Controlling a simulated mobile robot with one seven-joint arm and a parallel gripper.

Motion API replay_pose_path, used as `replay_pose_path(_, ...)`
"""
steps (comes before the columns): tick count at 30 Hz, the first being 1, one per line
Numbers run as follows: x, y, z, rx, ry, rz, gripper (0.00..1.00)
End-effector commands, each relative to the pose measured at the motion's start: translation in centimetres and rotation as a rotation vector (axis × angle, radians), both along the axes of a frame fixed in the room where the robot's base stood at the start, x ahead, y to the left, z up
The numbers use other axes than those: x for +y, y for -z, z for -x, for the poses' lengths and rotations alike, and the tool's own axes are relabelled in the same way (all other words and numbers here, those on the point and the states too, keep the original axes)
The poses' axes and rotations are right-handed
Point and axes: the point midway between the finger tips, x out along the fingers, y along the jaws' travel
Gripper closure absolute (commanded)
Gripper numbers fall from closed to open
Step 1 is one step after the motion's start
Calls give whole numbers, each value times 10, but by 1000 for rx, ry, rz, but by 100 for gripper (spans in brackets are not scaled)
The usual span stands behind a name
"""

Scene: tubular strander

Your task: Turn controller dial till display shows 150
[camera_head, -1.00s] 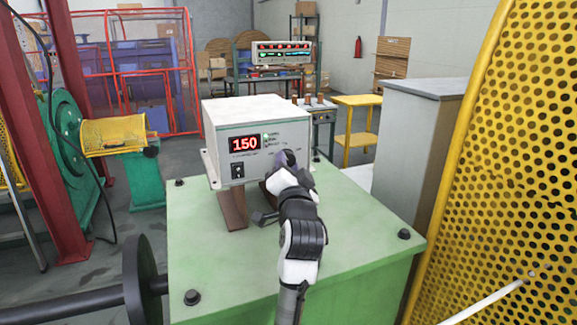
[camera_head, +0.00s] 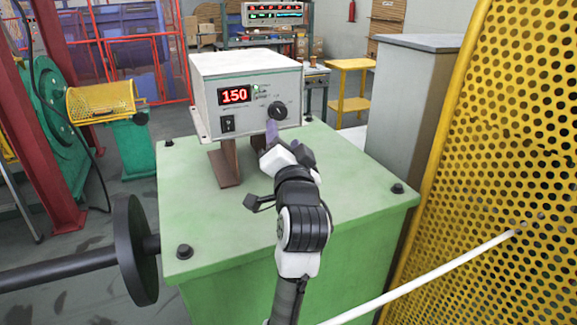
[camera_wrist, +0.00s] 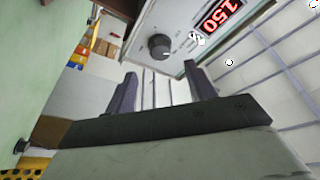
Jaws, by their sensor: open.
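The controller (camera_head: 245,80) is a white box on brown brackets on top of a green cabinet. Its red display (camera_head: 234,95) reads 150. The black round dial (camera_head: 278,111) is on the right of its front face, fully visible and untouched. My gripper (camera_head: 272,132) is just below and in front of the dial, apart from it. In the wrist view, the two fingers of my gripper (camera_wrist: 157,85) stand wide apart with nothing between them. The dial (camera_wrist: 160,46) is beyond and above the fingertips, and the display (camera_wrist: 222,17) also reads 150, tilted.
The green cabinet top (camera_head: 200,225) has black bolts at its corners. A yellow perforated guard (camera_head: 450,180) stands close on the right, with a grey cabinet (camera_head: 410,110) behind. A black wheel on a shaft (camera_head: 135,250) is at lower left. A white rod (camera_head: 420,278) crosses lower right.

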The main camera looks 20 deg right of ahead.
Motion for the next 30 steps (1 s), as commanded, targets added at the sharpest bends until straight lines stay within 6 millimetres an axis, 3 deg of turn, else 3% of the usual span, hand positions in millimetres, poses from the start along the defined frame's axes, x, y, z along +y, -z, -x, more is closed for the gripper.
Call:
replay_pose_path(3, 5, 8, 25, -2, 2, 1, 45)
replay_pose_path(10, 12, 12, 52, 1, 1, 0, 45)
replay_pose_path(30, 13, 12, 56, 1, 1, 0, 45)
